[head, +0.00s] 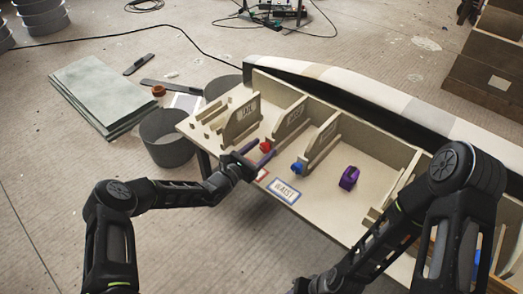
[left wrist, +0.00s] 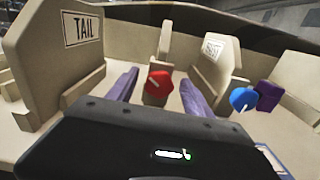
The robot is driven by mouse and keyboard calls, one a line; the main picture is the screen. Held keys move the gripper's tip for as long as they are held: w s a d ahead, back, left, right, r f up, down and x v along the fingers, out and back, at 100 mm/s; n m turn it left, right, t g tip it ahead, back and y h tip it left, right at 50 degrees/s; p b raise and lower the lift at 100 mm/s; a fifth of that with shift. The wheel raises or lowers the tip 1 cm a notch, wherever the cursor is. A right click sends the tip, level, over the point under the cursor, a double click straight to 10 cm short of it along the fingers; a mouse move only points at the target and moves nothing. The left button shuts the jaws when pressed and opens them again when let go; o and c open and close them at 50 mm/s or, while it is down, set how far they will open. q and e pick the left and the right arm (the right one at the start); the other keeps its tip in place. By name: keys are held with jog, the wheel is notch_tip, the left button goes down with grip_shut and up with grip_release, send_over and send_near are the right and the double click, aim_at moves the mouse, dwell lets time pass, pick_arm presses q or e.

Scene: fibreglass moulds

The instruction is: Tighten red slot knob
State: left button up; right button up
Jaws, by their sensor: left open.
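The red knob (head: 265,146) sits on the beige mould bench, near the front end of a divider. It also shows in the left wrist view (left wrist: 159,85), with a pale mark on its face. My left gripper (head: 251,157) is at the bench's front edge, open, with purple fingers. In the left wrist view the knob appears between the two fingers (left wrist: 160,92), with a gap on each side. Whether the fingertips reach past it I cannot tell. My right arm comes in at the right; its dark end (head: 312,286) is low at the frame edge, its jaws unclear.
A blue knob (head: 297,168) and a purple knob (head: 349,178) sit farther right on the bench. Upright dividers stand behind, one labelled TAIL (left wrist: 84,28). A WAIST label (head: 284,190) is at the front edge. A grey bucket (head: 166,138) stands left of the bench.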

pick_arm(q)
jog(key=shift+c, duration=0.2)
grip_shut()
dwell(0.4)
jog(key=shift+m, duration=0.3)
jog(key=shift+s+d+r+m+p, duration=0.1)
jog(key=shift+d+m+p, duration=0.05)
jog(key=shift+m+p, duration=1.7)
jog(key=shift+m, duration=1.35)
jog(key=shift+o, duration=0.2)
grip_release()
